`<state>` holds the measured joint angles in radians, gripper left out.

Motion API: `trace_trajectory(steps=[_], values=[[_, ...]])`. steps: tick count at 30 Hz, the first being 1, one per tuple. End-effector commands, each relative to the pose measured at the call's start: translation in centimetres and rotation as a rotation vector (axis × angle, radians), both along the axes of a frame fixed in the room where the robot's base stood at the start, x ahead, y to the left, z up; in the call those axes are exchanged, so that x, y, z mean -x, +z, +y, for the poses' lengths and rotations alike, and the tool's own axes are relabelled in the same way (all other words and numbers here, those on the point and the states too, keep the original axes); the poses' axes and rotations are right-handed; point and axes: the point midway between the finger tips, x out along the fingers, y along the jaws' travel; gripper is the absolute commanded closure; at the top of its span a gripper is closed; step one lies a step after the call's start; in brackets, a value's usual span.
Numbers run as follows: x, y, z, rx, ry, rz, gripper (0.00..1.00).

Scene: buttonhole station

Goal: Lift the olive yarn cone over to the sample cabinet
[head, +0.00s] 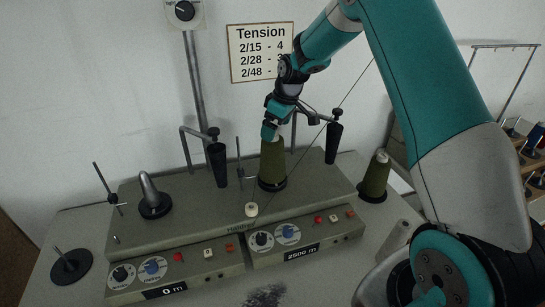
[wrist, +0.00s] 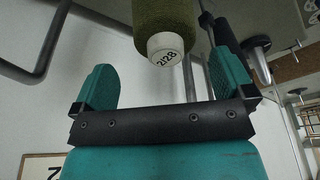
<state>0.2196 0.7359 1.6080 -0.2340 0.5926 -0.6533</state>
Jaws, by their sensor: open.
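An olive yarn cone (head: 272,163) stands upright on a dark round base on the winding machine (head: 225,205). My gripper (head: 270,132) is directly above it, pointing down at its top. In the wrist view the cone (wrist: 163,18) has a white tip marked "2/28", lying between the lines of my two teal fingers (wrist: 163,78). The fingers are spread with a gap on each side of the tip. A second olive cone (head: 375,176) with a pale tip stands on the table to the right. I cannot make out which thing is the sample cabinet.
Two dark tensioner posts (head: 217,165) (head: 334,143) rise from the machine either side of the cone. A thread slants past my gripper.

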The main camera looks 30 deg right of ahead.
Motion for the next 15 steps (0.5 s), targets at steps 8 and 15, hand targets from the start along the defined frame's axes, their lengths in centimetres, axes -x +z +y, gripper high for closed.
trace_trajectory(steps=[8, 15], values=[[-0.1, -3.8, 0.9, -0.002, 0.002, 0.006, 0.00], [-0.4, -4.9, 1.0, 0.000, 0.001, 0.001, 0.00]])
